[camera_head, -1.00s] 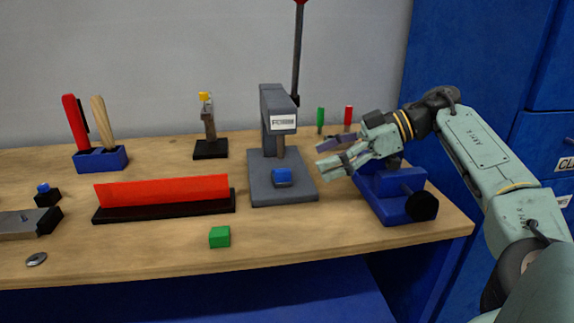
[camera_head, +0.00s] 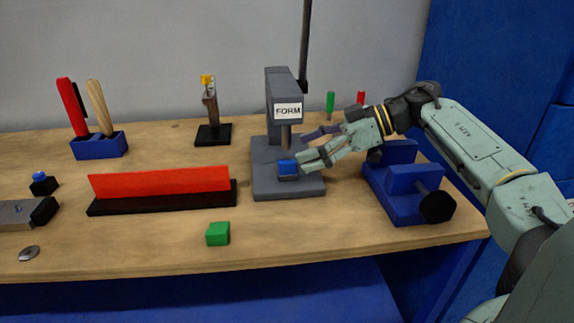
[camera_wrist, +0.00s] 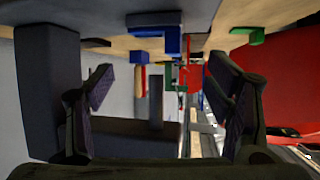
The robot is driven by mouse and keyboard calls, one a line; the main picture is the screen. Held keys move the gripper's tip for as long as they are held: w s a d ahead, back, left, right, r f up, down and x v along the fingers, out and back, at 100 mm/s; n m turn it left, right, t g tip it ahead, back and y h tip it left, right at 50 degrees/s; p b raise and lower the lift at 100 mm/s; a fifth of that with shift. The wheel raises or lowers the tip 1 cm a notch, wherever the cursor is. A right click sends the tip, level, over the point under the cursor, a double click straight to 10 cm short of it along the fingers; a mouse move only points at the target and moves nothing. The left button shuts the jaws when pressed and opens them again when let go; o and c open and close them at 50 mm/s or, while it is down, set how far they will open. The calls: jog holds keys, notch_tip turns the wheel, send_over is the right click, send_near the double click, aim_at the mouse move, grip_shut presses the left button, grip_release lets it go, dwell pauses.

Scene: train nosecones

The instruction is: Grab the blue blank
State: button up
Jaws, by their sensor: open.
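The blue blank (camera_head: 288,167) is a small blue block resting on the grey base of the forming press (camera_head: 262,184), below its ram. My gripper (camera_head: 307,146) is open and empty just to the right of the blank, its near fingertip close to the blank's right side. I cannot tell whether they touch. In the wrist view the open jaws (camera_wrist: 160,88) frame the scene. A blue shape there (camera_wrist: 170,40) appears to be the blank, overlapping other blue behind it.
A blue vise-like fixture (camera_head: 405,205) stands below and right of my gripper. A green block (camera_head: 217,233) sits at the front. A red panel on a black base (camera_head: 160,180) and a blue tool holder (camera_head: 98,146) are at left. The press column (camera_head: 284,85) rises behind the blank.

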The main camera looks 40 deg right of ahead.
aim_at(286, 162)
jog(key=x, duration=0.4)
jog(key=shift+w+f+p, duration=0.15)
jog(key=shift+f+p, duration=0.1)
jog(key=shift+p, duration=0.1)
jog(key=shift+c, duration=0.3)
grip_shut()
dwell(0.4)
